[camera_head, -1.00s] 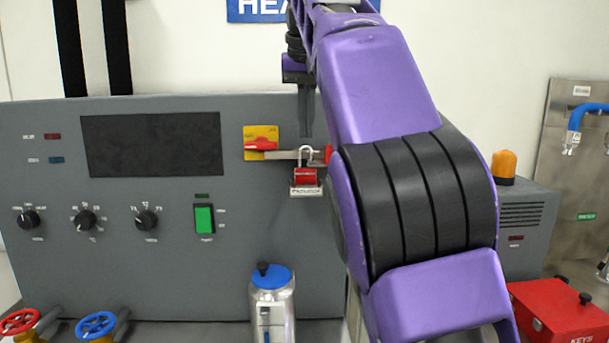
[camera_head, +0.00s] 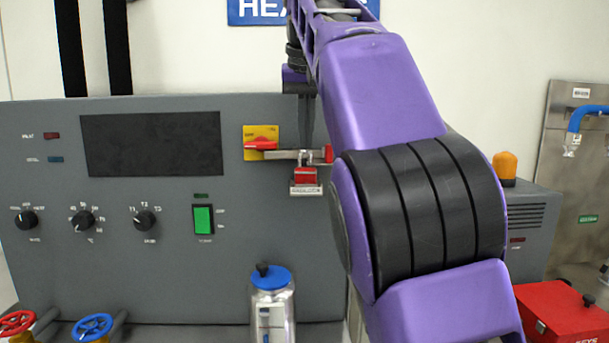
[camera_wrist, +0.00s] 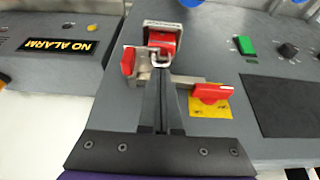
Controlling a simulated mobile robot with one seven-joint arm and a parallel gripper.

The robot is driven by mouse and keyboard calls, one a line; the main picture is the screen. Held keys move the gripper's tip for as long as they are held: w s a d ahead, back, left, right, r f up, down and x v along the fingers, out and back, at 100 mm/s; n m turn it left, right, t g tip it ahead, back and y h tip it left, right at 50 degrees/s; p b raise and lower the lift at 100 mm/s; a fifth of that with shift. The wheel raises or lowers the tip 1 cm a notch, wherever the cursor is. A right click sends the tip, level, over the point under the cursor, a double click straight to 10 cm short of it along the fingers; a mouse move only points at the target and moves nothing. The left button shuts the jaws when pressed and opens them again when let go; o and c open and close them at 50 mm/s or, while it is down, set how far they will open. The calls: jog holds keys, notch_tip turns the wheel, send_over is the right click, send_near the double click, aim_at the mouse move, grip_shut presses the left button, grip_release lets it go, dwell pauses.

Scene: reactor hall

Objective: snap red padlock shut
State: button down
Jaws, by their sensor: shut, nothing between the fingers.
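The red padlock (camera_head: 305,177) hangs from the metal hasp bar on the grey panel, beside the red rotary switch (camera_head: 262,144) on its yellow plate. In the wrist view the padlock (camera_wrist: 163,42) lies just beyond my fingertips, with a pale tag at its far end. My gripper (camera_head: 306,145) points down from above and is shut and empty. In the wrist view its fingertips (camera_wrist: 161,72) are at the shackle.
The control panel (camera_head: 100,245) has knobs, a dark screen and a green switch (camera_head: 203,219). A red key box (camera_head: 562,312) is at lower right. Open space lies before the panel's middle.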

aim_at(306, 168)
jog(key=shift+f, duration=0.3)
jog(key=shift+r, duration=0.15)
notch_tip(306, 168, up, 6)
jog(key=p, duration=0.4)
jog(key=shift+w+f, duration=0.15)
jog(key=shift+f, duration=0.1)
jog(key=shift+r, duration=0.15)
